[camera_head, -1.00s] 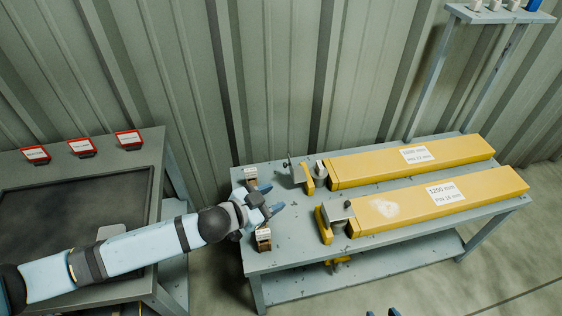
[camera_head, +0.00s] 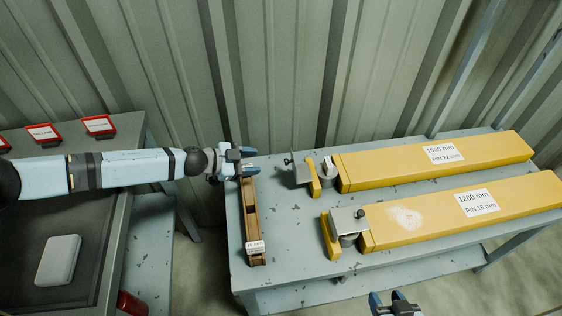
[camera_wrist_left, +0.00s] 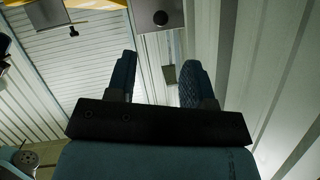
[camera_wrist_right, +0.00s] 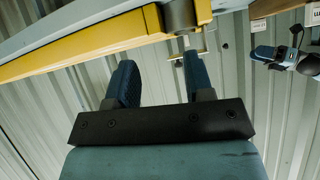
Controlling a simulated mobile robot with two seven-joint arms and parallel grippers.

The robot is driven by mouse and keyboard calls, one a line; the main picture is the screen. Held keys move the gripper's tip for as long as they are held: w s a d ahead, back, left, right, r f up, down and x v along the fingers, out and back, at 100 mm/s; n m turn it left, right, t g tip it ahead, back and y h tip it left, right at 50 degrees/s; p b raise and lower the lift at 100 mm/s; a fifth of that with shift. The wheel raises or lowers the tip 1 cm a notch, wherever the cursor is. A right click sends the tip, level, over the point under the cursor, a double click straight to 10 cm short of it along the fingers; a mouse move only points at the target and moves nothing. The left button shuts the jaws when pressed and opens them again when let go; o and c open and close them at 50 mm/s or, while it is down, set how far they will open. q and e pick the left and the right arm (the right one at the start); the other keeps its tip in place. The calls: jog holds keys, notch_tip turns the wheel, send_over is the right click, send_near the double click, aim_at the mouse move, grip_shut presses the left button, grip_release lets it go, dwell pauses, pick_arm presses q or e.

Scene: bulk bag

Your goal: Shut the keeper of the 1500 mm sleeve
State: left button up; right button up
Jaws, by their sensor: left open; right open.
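The 1500 mm sleeve (camera_head: 390,171) is the rear yellow bar on the bench, with its label on top. Its keeper (camera_head: 300,168), a grey plate with a dark knob, sits out to the left of the yellow end bracket (camera_head: 314,187). The round grey end fitting (camera_head: 327,169) beside it is uncovered. A plate with a dark knob (camera_wrist_left: 152,40), apparently this keeper, shows ahead of the fingers in the left wrist view. My left gripper (camera_head: 252,161) is open and empty, left of the keeper and apart from it. My right gripper (camera_head: 391,299) is open and empty before the bench front.
The 1200 mm sleeve (camera_head: 425,222) lies in front, its keeper plate (camera_head: 346,220) over its end fitting. A wooden pin rack (camera_head: 251,212) stands along the bench's left end, below my left gripper. The corrugated wall (camera_head: 290,80) is close behind. Bare bench lies between rack and keepers.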

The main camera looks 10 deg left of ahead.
pick_arm(q)
jog(key=b+x, duration=0.1)
jog(key=x, duration=0.8)
jog(key=shift+w+d+f, duration=0.15)
jog(key=shift+d+f, duration=0.05)
grip_shut()
